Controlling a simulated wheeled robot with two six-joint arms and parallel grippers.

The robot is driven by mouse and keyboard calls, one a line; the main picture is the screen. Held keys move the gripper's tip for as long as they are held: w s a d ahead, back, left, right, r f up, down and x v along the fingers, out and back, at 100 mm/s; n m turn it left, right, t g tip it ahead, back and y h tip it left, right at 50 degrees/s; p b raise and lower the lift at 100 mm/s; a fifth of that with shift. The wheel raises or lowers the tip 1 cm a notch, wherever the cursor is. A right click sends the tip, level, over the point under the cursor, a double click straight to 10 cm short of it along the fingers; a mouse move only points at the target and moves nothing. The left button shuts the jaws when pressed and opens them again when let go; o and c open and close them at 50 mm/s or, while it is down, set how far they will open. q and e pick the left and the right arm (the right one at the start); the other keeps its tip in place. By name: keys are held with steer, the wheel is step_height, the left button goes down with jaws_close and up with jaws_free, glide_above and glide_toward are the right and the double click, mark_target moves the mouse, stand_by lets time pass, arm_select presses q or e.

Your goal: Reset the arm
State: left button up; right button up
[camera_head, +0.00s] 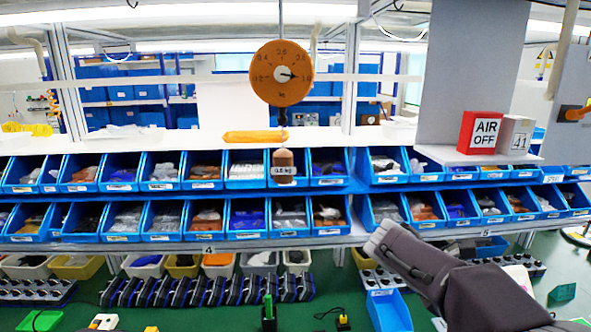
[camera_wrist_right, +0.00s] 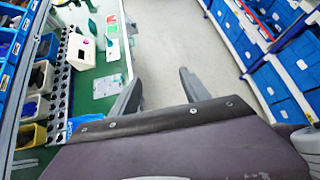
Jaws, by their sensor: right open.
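An orange rotary switch handle (camera_head: 573,113) sits on a grey panel (camera_head: 574,75) at the right edge of the head view. The handle points sideways, roughly level and slightly tilted. My right arm comes in from the lower right, and its gripper (camera_head: 379,239) is in front of the shelf bins, well left of and below the switch. In the right wrist view the gripper (camera_wrist_right: 160,90) has its two fingers apart with nothing between them. The switch does not show in the wrist view. My left gripper is not in view.
A red "AIR OFF" sign (camera_head: 481,133) and a grey block marked 41 (camera_head: 515,135) stand on a small ledge left of the switch. A round orange dial (camera_head: 281,62) hangs at centre. Blue bins (camera_head: 205,220) fill the shelves above the green bench (camera_head: 200,318).

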steer(key=s+a+f+m+y+b, duration=0.2)
steer(key=s+a+f+m+y, duration=0.15)
steer(key=f, duration=0.55)
steer(key=s+a+f+m+y+b, duration=0.2)
steer(key=a+f+m, duration=0.15)
steer(key=f, duration=0.65)
steer(key=s+a+f+m+y+b, duration=0.25)
steer(key=a+f, duration=0.25)
steer(key=f, duration=0.4)
arm_select(q)
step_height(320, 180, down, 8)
steer(key=p, duration=0.1)
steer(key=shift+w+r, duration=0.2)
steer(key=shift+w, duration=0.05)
arm_select(e)
steer(key=a+m, duration=0.1)
steer(key=m, duration=0.2)
steer(key=w+a+f+m+t+y, duration=0.1)
steer(key=m, duration=0.2)
steer(key=w+a+f+m+t+y, duration=0.1)
steer(key=a+m, duration=0.1)
steer(key=m, duration=0.1)
steer(key=shift+w+a+f+m, duration=0.1)
steer(key=shift+w+f+m, duration=0.05)
steer(key=shift+f+m, duration=0.1)
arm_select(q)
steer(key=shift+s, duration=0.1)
